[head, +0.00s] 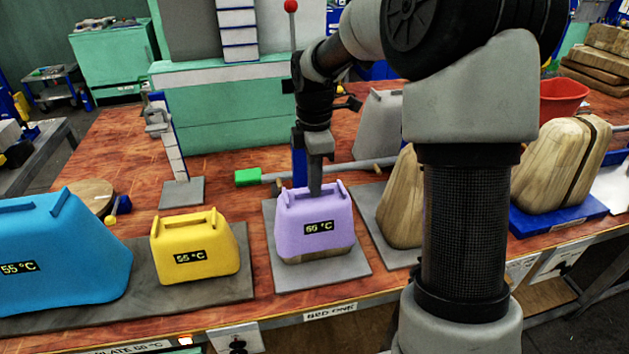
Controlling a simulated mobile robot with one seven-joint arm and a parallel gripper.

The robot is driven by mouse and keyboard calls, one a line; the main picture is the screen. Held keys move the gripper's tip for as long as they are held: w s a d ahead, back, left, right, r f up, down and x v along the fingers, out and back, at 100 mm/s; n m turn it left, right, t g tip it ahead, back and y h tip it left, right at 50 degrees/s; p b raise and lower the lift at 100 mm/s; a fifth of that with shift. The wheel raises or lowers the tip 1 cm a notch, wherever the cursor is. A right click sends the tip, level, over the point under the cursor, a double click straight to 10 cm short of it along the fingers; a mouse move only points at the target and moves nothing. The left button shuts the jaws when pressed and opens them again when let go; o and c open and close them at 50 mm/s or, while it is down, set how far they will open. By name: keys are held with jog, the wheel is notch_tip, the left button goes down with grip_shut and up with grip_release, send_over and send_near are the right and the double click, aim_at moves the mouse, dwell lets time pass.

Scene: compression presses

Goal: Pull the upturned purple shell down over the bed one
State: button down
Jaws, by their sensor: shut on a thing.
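The purple shell (290,236), with a "66 °C" label on its front, sits over a wooden form (318,257) on a grey plate (345,274). This plate is behind the "BED ONE" label (330,311) on the table edge. A strip of the wood shows below the shell's lower rim. My gripper (316,191) points down at the shell's top, between its raised end lugs, and is shut on the shell. The exact grip is partly hidden by the shell's top.
A yellow shell (190,240) and a blue shell (70,255) stand on a dark plate at left. A bare wooden form (398,205) is close at right, partly behind my arm. A green-ended bar (248,177) lies behind. Another wooden form (555,165) stands on a blue base.

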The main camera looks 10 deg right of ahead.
jog(key=shift+f, duration=0.3)
jog(key=c, duration=1.9)
grip_release()
jog(key=shift+o, duration=0.2)
jog(key=shift+r, duration=0.1)
notch_tip(320, 180, up, 17)
jog(key=p, duration=0.2)
jog(key=shift+r+p, duration=0.15)
jog(key=shift+p, duration=0.15)
